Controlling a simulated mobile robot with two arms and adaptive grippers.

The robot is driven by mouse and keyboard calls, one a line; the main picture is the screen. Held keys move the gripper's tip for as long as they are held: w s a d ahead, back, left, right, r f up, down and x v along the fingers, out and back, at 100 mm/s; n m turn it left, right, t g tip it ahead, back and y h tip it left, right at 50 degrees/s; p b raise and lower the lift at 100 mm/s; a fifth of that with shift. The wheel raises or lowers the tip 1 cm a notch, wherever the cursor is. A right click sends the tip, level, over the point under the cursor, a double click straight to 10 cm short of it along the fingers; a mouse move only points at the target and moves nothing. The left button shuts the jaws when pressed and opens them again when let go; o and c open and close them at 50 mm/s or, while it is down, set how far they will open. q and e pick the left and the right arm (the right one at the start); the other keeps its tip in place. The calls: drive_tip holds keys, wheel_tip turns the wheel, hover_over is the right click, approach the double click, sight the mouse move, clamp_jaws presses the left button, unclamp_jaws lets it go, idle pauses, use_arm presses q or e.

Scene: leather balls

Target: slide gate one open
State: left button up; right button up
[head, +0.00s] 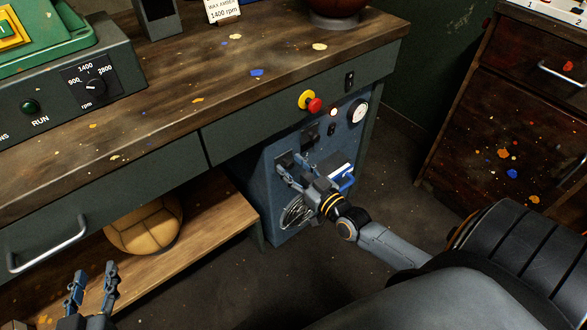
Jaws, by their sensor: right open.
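A blue-grey cabinet (263,192) stands under the right end of the workbench. On its face are a dark square fitting (311,131) and a second dark fitting behind my fingers; I cannot read which is gate one. My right gripper (290,164) reaches in from the right, its fingers apart in front of that second, lower-left fitting and partly hiding it. I cannot tell whether they touch it. My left gripper (92,274) is at the bottom left, fingers apart and empty, away from the cabinet.
The cabinet also carries a round gauge (358,111), a fan grille (295,212) and a blue-and-white part (341,176). A leather ball (143,227) lies on the lower shelf. A drawer unit (500,125) stands right, with open floor between.

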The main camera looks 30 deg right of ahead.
drive_tip(key=shift+c, duration=0.4)
clamp_jaws()
drive_tip(key=shift+r, duration=0.1)
wheel_tip(320, 180, up, 3)
drive_tip(key=p, duration=0.3)
use_arm(q)
drive_tip(key=s+a+f+g+y+p, duration=0.1)
drive_tip(key=s+a+f+g, duration=0.1)
drive_tip(key=s+f+g, duration=0.3)
drive_tip(key=s+a+f+g+y+p, duration=0.1)
drive_tip(key=s+f+g, duration=0.4)
drive_tip(key=s, duration=0.5)
drive_tip(key=a+g+y, duration=0.1)
drive_tip(key=a, duration=0.1)
drive_tip(key=shift+s+a+n, duration=0.25)
drive_tip(key=shift+a+n, duration=0.05)
drive_tip(key=shift+a, duration=0.05)
use_arm(e)
drive_tip(key=shift+w+r, duration=0.1)
drive_tip(key=shift+r, duration=0.8)
drive_tip(key=shift+o, duration=0.4)
unclamp_jaws()
drive_tip(key=shift+r, duration=0.1)
